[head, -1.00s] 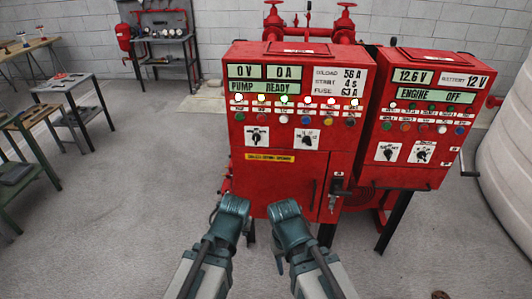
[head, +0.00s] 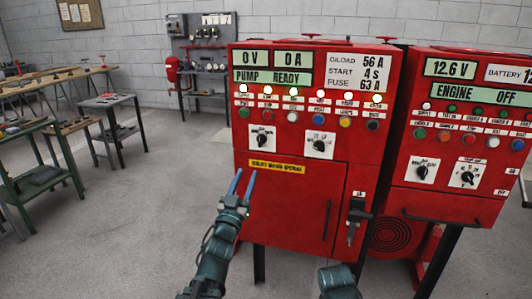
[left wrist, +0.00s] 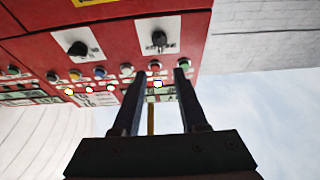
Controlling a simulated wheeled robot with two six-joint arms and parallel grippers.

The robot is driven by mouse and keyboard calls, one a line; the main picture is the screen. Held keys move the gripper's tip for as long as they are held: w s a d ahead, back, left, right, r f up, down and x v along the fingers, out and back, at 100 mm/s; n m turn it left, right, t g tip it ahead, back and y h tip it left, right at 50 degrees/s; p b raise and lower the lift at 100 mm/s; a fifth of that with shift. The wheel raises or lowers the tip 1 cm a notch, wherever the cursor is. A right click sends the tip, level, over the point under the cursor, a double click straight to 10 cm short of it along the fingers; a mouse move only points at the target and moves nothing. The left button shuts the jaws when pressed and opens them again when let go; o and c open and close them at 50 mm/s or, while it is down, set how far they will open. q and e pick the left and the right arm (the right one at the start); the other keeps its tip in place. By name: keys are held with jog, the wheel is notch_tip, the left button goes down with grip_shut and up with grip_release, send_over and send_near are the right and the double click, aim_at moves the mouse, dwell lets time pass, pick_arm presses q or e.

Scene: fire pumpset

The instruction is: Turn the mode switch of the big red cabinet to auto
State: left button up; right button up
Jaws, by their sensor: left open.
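The big red cabinet (head: 290,210) stands at the centre of the head view, with "PUMP READY" on its display. Two black rotary switches sit on white plates on its front: a left one (head: 262,139) and a right one (head: 319,146). Their small labels are unreadable. In the left wrist view, the cabinet appears upside down, with the left switch (left wrist: 159,40) and right switch (left wrist: 78,48) beyond the fingers. My left gripper (head: 246,172) is open and empty, below the left switch and apart from it. My right gripper is not visible; only part of my right arm shows.
A second red cabinet (head: 455,205) with "ENGINE OFF" stands close on the right. The big cabinet's door has a handle (head: 327,218) and a lever (head: 355,218) beside it. Workbenches (head: 45,170) stand at left. The floor (head: 140,220) before them is clear.

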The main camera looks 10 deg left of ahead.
aim_at(259, 140)
pick_arm(q)
jog(key=p+x, duration=0.5)
jog(key=x, duration=0.9)
jog(key=shift+s, duration=0.1)
grip_shut()
